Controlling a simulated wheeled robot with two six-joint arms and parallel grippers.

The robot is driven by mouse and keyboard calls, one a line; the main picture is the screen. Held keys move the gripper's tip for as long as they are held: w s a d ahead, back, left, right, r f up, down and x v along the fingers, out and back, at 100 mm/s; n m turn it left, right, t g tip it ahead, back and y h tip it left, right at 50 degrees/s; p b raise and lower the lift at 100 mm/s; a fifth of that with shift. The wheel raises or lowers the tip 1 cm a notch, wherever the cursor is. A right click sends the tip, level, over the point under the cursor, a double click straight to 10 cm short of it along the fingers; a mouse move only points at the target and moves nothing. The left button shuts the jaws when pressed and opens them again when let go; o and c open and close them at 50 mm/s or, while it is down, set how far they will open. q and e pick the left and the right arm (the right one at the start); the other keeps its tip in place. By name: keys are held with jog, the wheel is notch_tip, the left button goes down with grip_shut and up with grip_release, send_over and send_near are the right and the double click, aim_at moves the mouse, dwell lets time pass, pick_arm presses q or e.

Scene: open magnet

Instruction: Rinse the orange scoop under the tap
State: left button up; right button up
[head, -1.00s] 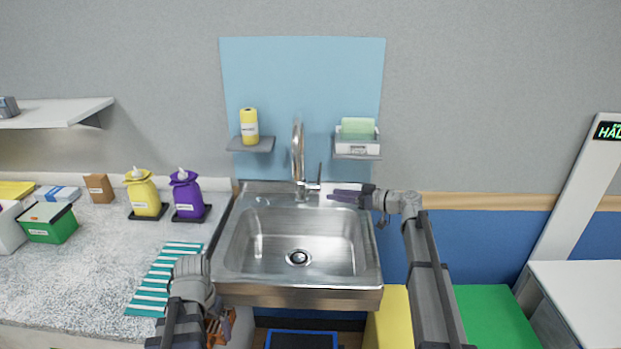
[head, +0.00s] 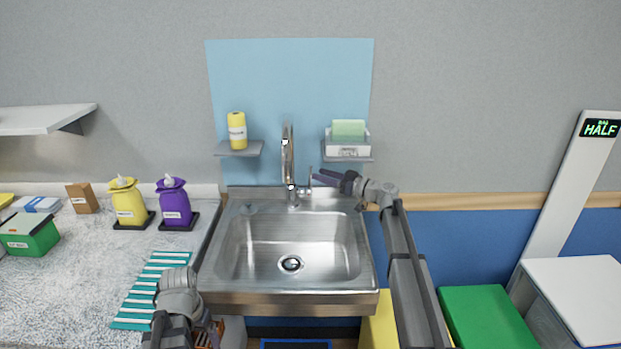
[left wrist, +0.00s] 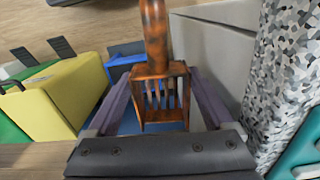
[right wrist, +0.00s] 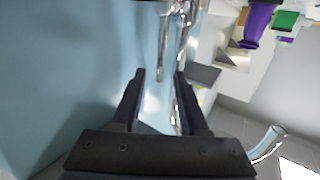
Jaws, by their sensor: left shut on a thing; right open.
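The orange scoop (left wrist: 160,95), a slotted box with a thick handle, is held between the fingers of my left gripper (left wrist: 156,112) in the left wrist view. In the head view the scoop (head: 207,336) is mostly hidden behind my left arm, in front of the counter, left of the sink. The chrome tap (head: 288,160) stands at the back of the steel sink (head: 215,272), with its thin lever (head: 310,180) on the right. No water stream shows. My right gripper (head: 320,178) is open and its fingertips are close to the lever; I cannot tell whether they touch.
Yellow (head: 126,200) and purple (head: 174,204) dispensers stand on the counter, with a teal striped mat (head: 150,290) in front. The basin is empty around its drain (head: 291,264).

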aim_at(311, 188)
jog(key=shift+x, duration=2.55)
grip_shut()
jog(key=shift+f, duration=0.1)
